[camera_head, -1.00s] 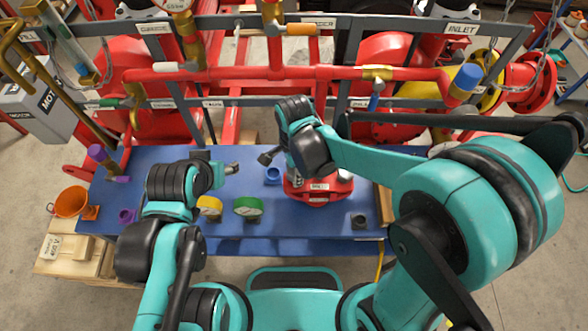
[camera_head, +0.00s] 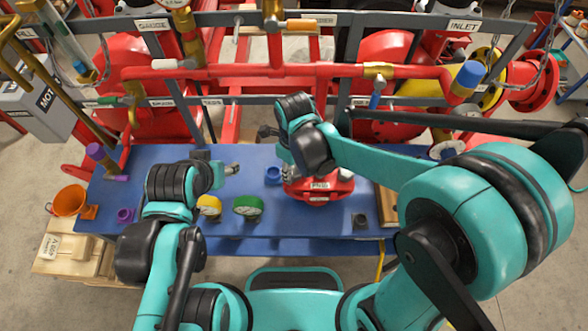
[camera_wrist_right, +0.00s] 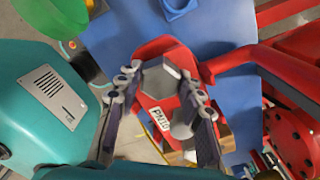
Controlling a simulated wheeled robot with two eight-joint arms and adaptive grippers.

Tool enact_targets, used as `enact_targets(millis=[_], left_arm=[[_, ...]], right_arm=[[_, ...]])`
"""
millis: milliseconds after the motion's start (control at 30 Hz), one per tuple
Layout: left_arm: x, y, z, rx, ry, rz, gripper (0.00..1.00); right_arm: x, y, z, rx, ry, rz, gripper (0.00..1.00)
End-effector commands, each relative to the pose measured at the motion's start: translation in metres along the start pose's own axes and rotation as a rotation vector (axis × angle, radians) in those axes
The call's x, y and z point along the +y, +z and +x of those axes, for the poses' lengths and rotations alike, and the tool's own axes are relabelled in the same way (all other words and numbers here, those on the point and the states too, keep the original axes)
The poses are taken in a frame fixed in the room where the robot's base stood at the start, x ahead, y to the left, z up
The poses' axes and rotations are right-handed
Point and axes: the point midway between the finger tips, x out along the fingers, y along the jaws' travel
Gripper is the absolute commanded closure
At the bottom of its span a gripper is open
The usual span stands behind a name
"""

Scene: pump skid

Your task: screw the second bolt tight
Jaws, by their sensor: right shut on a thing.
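A red flanged unit (camera_head: 318,190) with a white label sits on the blue bench top; in the wrist view it is the red body (camera_wrist_right: 155,50) with a label. My right gripper (camera_wrist_right: 163,78) reaches down over it, its two fingers on either side of a grey hexagonal bolt head (camera_wrist_right: 168,74), and is shut on that bolt. A second grey rounded piece (camera_wrist_right: 182,130) shows closer to the fingers' base.
The blue bench (camera_head: 300,222) also holds a blue ring (camera_head: 273,175), a green gauge (camera_head: 248,207), a yellow gauge (camera_head: 209,206) and a dark small block (camera_head: 360,220). An orange bucket (camera_head: 70,201) stands at the left. Red pipework (camera_head: 250,72) crosses behind the bench.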

Motion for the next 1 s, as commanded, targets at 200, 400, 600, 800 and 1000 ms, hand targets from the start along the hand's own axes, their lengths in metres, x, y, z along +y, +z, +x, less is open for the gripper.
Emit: enact_targets(millis=[200,400,600,800,1000], left_arm=[[0.000,0.001,0.002,0.000,0.000,0.000,0.49],[0.000,0.001,0.002,0.000,0.000,0.000,0.49],[0.000,0.001,0.002,0.000,0.000,0.000,0.49],[0.000,0.001,0.002,0.000,0.000,0.000,0.49],[0.000,0.001,0.002,0.000,0.000,0.000,0.49]], right_arm=[[0.000,0.000,0.000,0.001,0.000,0.274,0.93],[0.000,0.000,0.000,0.001,0.000,0.306,0.93],[0.000,0.000,0.000,0.001,0.000,0.304,0.39],[0.000,0.000,0.000,0.001,0.000,0.303,0.39],[0.000,0.000,-0.012,0.001,0.000,0.303,0.39]])
